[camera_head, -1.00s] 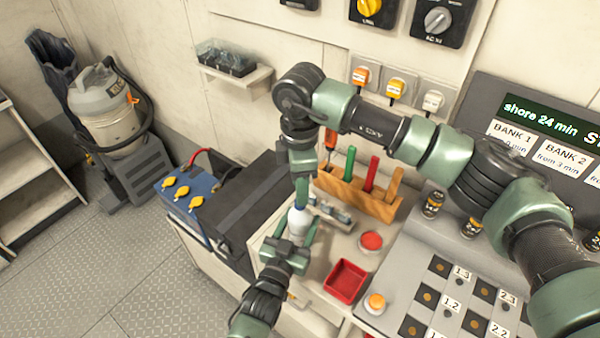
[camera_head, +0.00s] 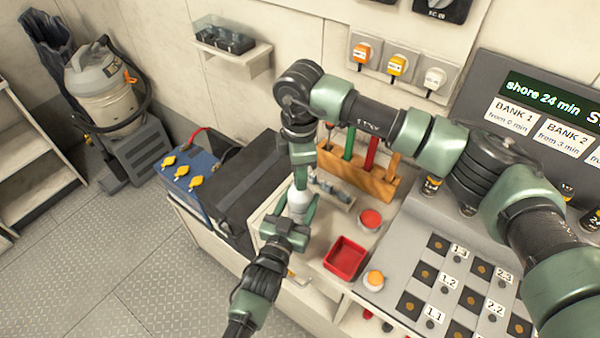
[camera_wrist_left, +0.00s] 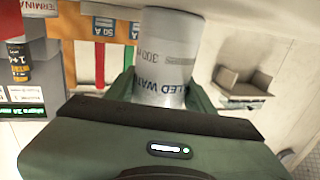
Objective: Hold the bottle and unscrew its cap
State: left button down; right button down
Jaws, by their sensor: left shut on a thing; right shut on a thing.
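A white bottle (camera_head: 299,200) stands roughly upright above the left end of the bench. Its printed label also shows in the left wrist view (camera_wrist_left: 165,60). My left gripper (camera_head: 297,214) is shut around the bottle's body from the front. My right gripper (camera_head: 301,178) points down from above and is shut at the bottle's top. The cap is hidden by the right gripper's fingers, so I cannot see how it sits on the neck.
A red tray (camera_head: 345,258), a red button (camera_head: 370,219) and an orange button (camera_head: 374,279) are right of the bottle. A wooden tool rack (camera_head: 358,181) stands behind. A blue battery (camera_head: 189,181) and black box (camera_head: 243,190) are left.

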jog(key=n, duration=1)
jog(key=shift+n, duration=0.3)
jog(key=n, duration=0.4)
jog(key=shift+r, duration=0.1)
jog(key=n, duration=1.4)
jog(key=shift+n, duration=0.3)
jog(key=n, duration=2.5)
jog(key=shift+r, duration=0.25)
